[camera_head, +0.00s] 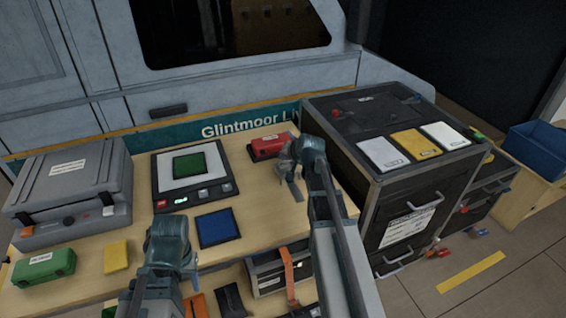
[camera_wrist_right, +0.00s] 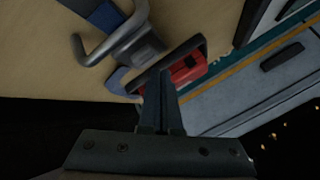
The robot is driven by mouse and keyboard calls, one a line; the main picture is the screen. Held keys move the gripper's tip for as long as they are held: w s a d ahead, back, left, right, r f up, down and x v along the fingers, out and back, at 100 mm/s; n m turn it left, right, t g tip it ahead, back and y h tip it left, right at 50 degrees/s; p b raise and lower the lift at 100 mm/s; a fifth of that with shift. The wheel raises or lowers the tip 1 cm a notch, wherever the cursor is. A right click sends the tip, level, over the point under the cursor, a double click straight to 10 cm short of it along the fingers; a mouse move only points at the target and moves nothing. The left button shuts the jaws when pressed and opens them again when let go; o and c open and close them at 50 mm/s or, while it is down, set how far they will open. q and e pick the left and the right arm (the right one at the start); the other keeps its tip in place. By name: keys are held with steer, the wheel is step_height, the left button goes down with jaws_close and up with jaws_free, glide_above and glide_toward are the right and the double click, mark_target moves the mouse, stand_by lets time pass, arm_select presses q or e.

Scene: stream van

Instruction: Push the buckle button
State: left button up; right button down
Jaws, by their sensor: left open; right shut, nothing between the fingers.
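My right gripper (camera_head: 287,162) is over the back right of the bench, its fingers shut and empty in the right wrist view (camera_wrist_right: 164,85). A grey metal buckle piece (camera_wrist_right: 135,47) with a curved bar lies on the wood beside the fingertips, with a blue strap (camera_wrist_right: 104,14) running from it. In the head view the strap end (camera_head: 295,190) shows below the gripper, which hides most of the buckle. I cannot make out the button or tell whether the fingers touch anything. My left gripper (camera_head: 178,255) is open over the bench front.
A red case (camera_head: 266,148) sits just behind my right gripper and also shows in the wrist view (camera_wrist_right: 190,66). A scale (camera_head: 158,180), grey case (camera_head: 70,190), blue pad (camera_head: 218,228) and yellow block (camera_head: 116,256) are on the bench. A black cabinet (camera_head: 400,230) stands right.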

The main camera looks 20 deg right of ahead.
mark_target(284, 166)
step_height(284, 166, up, 5)
steer(key=p, duration=0.5)
stand_by(0.3)
stand_by(0.6)
